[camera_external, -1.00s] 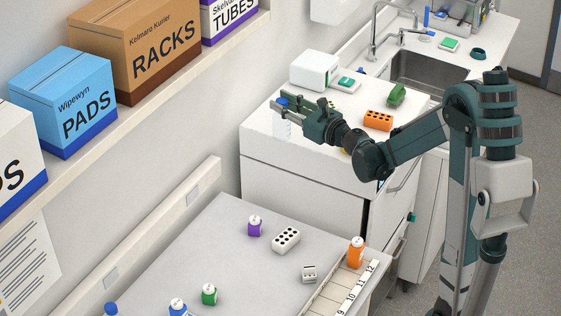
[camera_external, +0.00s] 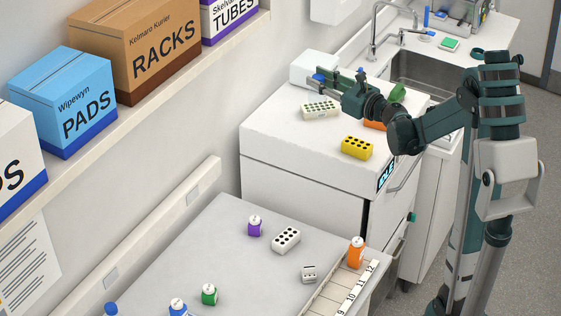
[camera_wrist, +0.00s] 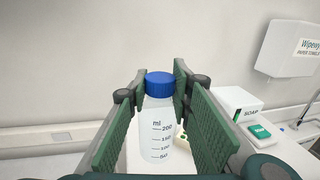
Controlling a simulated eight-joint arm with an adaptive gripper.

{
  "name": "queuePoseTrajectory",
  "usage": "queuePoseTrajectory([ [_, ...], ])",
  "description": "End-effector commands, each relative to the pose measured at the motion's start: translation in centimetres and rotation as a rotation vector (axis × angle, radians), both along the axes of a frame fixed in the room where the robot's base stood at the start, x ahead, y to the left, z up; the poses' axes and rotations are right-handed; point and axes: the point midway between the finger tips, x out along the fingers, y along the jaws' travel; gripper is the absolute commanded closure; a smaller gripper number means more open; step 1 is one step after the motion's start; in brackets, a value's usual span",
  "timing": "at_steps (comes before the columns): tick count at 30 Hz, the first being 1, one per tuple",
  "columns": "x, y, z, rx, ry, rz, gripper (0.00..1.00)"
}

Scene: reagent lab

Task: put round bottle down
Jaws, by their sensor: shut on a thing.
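The round bottle is clear with a blue cap and a millilitre scale; it stands upright between my jaws in the wrist view (camera_wrist: 157,135). My gripper (camera_wrist: 155,92) is shut on it, with one green finger pad on each side. In the external view my gripper (camera_external: 328,84) is above the back of the white cabinet top (camera_external: 285,130), in front of the white box. There only the bottle's blue cap (camera_external: 319,77) shows clearly. The bottle's base is hidden, so I cannot tell whether it touches the surface.
A white rack (camera_external: 320,109) lies just below my gripper, a yellow rack (camera_external: 357,147) nearer the front, and an orange rack (camera_external: 374,126) partly behind my arm. A white soap box (camera_wrist: 238,104) stands to the right. The cabinet top's front left is clear.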

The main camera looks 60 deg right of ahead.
Motion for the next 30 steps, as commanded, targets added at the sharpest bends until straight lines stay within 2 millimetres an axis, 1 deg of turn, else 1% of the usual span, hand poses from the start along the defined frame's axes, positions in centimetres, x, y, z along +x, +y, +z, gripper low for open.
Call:
queuePoseTrajectory([
  [6, 0.0, 0.0, -0.1, 0.0, 0.0, 0.0, 0.94],
  [10, 0.0, 0.0, -0.6, 0.0, 0.0, 0.0, 0.94],
  [14, 0.0, 0.0, -1.7, 0.0, 0.0, 0.0, 0.94],
  [22, 0.0, 0.0, -4.8, 0.0, 0.0, 0.0, 0.94],
  [27, 0.0, 0.0, -5.7, 0.0, 0.0, 0.0, 0.94],
  [30, 0.0, 0.0, -5.9, 0.0, 0.0, 0.0, 0.94],
])
